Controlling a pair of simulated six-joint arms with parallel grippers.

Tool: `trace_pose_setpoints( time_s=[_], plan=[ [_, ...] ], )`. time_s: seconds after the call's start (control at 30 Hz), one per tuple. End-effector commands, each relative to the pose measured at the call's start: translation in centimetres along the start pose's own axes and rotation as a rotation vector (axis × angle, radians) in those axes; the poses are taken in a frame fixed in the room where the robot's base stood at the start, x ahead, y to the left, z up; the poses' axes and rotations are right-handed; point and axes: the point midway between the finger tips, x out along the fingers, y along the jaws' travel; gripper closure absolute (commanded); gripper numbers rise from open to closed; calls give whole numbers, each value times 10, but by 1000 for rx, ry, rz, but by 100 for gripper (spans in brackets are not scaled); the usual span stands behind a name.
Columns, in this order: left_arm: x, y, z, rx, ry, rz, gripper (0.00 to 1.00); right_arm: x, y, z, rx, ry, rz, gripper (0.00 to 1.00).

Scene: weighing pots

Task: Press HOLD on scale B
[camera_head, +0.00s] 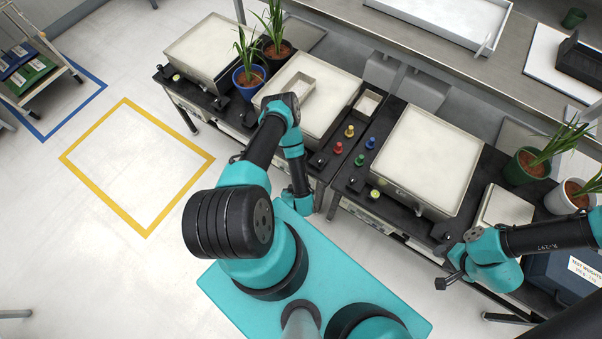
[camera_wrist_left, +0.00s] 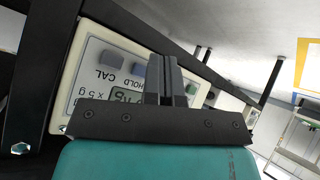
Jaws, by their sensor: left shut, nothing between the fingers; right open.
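In the left wrist view a scale's front panel (camera_wrist_left: 92,50) shows close up, its lettering turned over. The HOLD button (camera_wrist_left: 139,72) is blue-grey, beside a grey button (camera_wrist_left: 112,60) near the word CAL and a green button (camera_wrist_left: 191,88). The display (camera_wrist_left: 122,94) is partly covered by my gripper. My left gripper (camera_wrist_left: 162,68) is shut and empty, its fingers in front of the panel between the HOLD and green buttons. Contact cannot be told, and no letter B is readable. My right gripper (camera_head: 441,268) is open and empty, in front of the right bench.
Weighing pans stand on the black benches: a left pan (camera_head: 207,48), a middle pan (camera_head: 325,112) and a right pan (camera_head: 426,150). Coloured knobbed weights (camera_head: 349,131) stand between the latter two. Potted plants (camera_head: 249,80) stand near the left pan. Yellow-marked floor (camera_head: 140,165) is clear.

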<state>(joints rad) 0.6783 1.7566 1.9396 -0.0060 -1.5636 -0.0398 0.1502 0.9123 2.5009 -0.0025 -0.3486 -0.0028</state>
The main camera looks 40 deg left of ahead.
Motion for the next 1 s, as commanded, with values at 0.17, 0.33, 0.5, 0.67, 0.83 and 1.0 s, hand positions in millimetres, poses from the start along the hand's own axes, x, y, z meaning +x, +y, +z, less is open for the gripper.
trace_pose_setpoints(
  time_s=[0.17,0.33,0.5,0.67,0.83,1.0],
  plan=[
    [0,0,0,0,0,0,100,0,0,0,0,0,0,57],
    [-1,-1,1,0,0,-1,100,0,0,0,0,0,0,57],
    [-9,-7,7,-2,-2,-1,100,0,0,0,0,0,0,57],
    [-18,-14,13,-1,-1,-2,100,0,0,0,0,0,0,57],
    [-27,-20,20,-2,-1,-2,100,0,0,0,0,0,0,57],
    [-34,-25,25,-1,-1,0,100,0,0,0,0,0,0,57]
  ],
)
